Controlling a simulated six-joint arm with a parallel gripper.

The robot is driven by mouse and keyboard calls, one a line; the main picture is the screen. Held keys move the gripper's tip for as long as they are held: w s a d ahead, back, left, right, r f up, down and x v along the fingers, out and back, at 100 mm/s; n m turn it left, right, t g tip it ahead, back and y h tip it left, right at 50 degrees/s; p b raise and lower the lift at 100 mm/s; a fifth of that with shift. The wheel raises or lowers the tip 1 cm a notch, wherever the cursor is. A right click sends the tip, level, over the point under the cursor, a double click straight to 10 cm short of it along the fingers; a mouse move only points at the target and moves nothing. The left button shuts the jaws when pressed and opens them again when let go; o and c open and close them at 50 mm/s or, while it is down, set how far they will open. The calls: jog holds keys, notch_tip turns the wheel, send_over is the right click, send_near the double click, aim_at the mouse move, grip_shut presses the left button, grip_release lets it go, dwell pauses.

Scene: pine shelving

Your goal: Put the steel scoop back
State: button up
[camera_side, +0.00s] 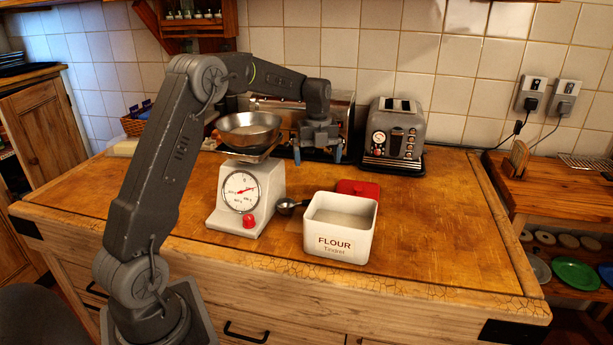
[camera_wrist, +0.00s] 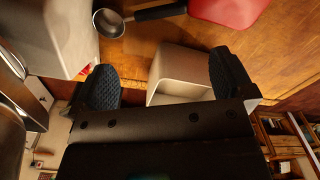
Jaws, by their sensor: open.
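The steel scoop (camera_side: 285,206) lies on the wooden counter between the scale (camera_side: 262,190) and the flour tin (camera_side: 340,243). Its dark handle points right; in the side view its end is hidden by the tin. In the wrist view, the scoop's round bowl (camera_wrist: 109,23) and black handle (camera_wrist: 160,12) show near the top edge. The open white tin (camera_wrist: 181,62) shows between my fingers in that view. My gripper (camera_side: 318,156) is open and empty, fingers pointing down, above and behind the tin and scoop, not touching them.
A red lid (camera_side: 358,189) lies behind the tin. The scale carries a metal bowl (camera_side: 248,131) at its top, left of my gripper. A toaster (camera_side: 395,135) stands at the back. The counter's right side is clear.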

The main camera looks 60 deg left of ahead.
jog(key=s+d+r+n+t, duration=0.2)
jog(key=s+d+r+n, duration=0.35)
jog(key=d, duration=0.25)
jog(key=s+d+r+n+t, duration=0.1)
jog(key=s+d+r+n, duration=0.45)
jog(key=d, duration=0.25)
jog(key=s+d+f+n+t, duration=0.1)
jog(key=s+d+n, duration=0.3)
jog(key=s, duration=0.3)
jog(key=s+d+f+n+t, duration=0.1)
jog(key=s+d+f+n, duration=0.1)
jog(key=s+d+n, duration=0.2)
jog(key=s+n, duration=0.3)
jog(key=s, duration=0.1)
jog(key=shift+s+d+f+t, duration=0.25)
jog(key=shift+f+t, duration=0.05)
